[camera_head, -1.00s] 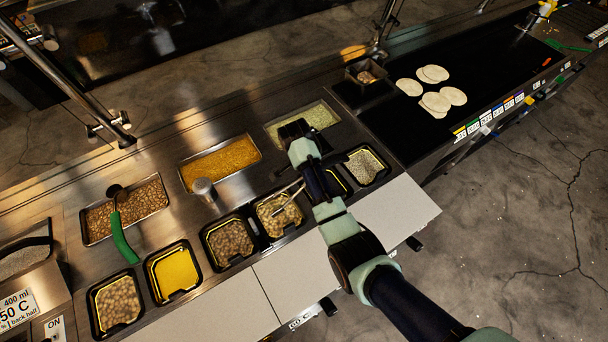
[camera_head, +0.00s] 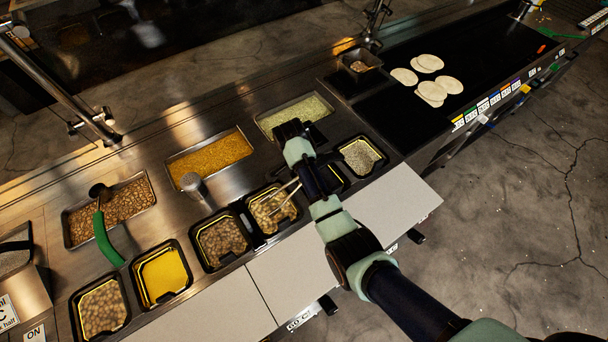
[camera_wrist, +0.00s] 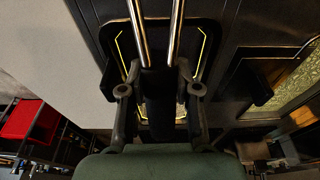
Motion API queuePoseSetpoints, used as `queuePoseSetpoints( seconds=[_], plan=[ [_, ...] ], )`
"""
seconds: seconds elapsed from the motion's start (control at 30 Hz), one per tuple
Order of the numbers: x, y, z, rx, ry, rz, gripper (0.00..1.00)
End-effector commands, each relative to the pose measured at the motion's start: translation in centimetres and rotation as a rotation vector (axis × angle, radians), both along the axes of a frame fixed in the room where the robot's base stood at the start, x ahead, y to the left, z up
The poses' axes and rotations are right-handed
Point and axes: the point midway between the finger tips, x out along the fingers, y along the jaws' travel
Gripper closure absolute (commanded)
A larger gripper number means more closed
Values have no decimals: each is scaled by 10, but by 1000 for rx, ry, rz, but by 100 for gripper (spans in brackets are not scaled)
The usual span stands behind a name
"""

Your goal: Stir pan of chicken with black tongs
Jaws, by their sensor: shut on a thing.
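The black pan of pale chicken pieces (camera_head: 271,212) sits in the front row of the counter in the head view. My gripper (camera_wrist: 157,92) is shut on the tongs (camera_wrist: 177,30), whose dark grip end lies between its fingers in the wrist view. Two shiny metal prongs run out from there. In the head view the tongs (camera_head: 289,190) slant down to the left from my wrist, with their tips at the chicken. I cannot tell how deep the tips reach. My arm partly hides the pan just right of the chicken.
Pans of brown pieces (camera_head: 222,241) and yellow liquid (camera_head: 162,275) stand left of the chicken. Corn (camera_head: 209,157) and a green-handled ladle (camera_head: 103,236) lie behind. A pale front ledge (camera_head: 250,273) borders the counter. Tortillas (camera_head: 432,90) lie on the dark griddle (camera_head: 405,118).

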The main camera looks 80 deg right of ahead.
Motion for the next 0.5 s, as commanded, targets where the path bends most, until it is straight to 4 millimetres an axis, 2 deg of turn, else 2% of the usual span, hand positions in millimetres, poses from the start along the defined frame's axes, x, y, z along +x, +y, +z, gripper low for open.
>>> queuePoseSetpoints(
  seconds=[0.3,0.5],
  plan=[
    [-5,-4,-32,1,1,0,96],
    [-7,-6,-46,0,0,0,96]
  ],
)
